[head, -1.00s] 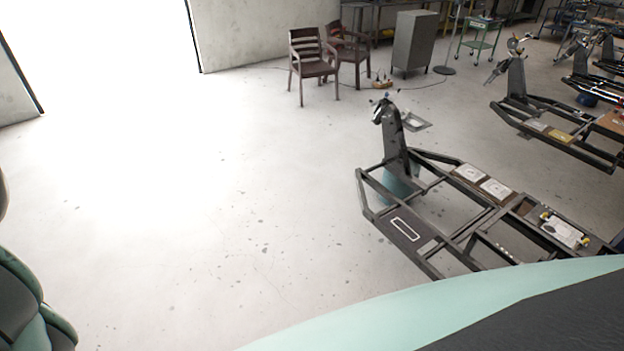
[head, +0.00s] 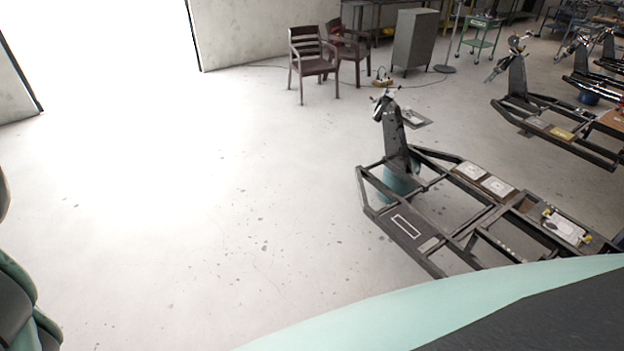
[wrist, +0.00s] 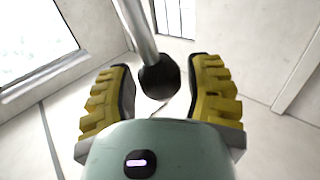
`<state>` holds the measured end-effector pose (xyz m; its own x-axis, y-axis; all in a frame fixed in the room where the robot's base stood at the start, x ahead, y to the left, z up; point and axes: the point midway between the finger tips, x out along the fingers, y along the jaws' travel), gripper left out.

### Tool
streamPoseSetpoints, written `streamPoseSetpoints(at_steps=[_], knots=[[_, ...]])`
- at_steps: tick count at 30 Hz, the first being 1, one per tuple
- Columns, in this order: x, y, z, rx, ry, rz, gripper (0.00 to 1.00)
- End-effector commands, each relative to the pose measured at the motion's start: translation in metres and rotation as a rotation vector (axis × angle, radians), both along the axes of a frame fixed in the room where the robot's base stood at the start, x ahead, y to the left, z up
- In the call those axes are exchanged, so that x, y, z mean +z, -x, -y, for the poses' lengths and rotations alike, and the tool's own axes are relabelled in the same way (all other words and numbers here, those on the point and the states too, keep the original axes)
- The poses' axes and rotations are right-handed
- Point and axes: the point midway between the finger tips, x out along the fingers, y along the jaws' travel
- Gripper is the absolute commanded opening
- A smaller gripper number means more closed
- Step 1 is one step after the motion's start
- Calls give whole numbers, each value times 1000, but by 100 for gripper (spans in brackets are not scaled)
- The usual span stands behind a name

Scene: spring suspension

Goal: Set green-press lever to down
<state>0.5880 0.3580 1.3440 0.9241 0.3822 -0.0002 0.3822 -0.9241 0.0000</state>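In the wrist view, a grey metal rod (wrist: 140,30) comes down from the top edge and ends in a black knob (wrist: 158,78). It looks like the press lever, but the green press itself cannot be made out in either view. My gripper (wrist: 163,85) has its two yellow ribbed fingers spread, one on each side of the knob. Thin gaps show between the knob and the fingers. I cannot tell how deep the knob sits between them. The head view shows no gripper and no lever.
In the head view, a dark metal frame (head: 408,228) with an upright post stands at right. Two brown chairs (head: 313,63) and a grey cabinet (head: 413,42) stand at the back. The pale floor (head: 200,200) at left and centre is clear.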

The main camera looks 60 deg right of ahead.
Motion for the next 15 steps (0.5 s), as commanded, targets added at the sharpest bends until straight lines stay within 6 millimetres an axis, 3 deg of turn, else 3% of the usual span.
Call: streamPoseSetpoints(at_steps=[15], knots=[[0, 0, 0, 0, 0, 1, 0]])
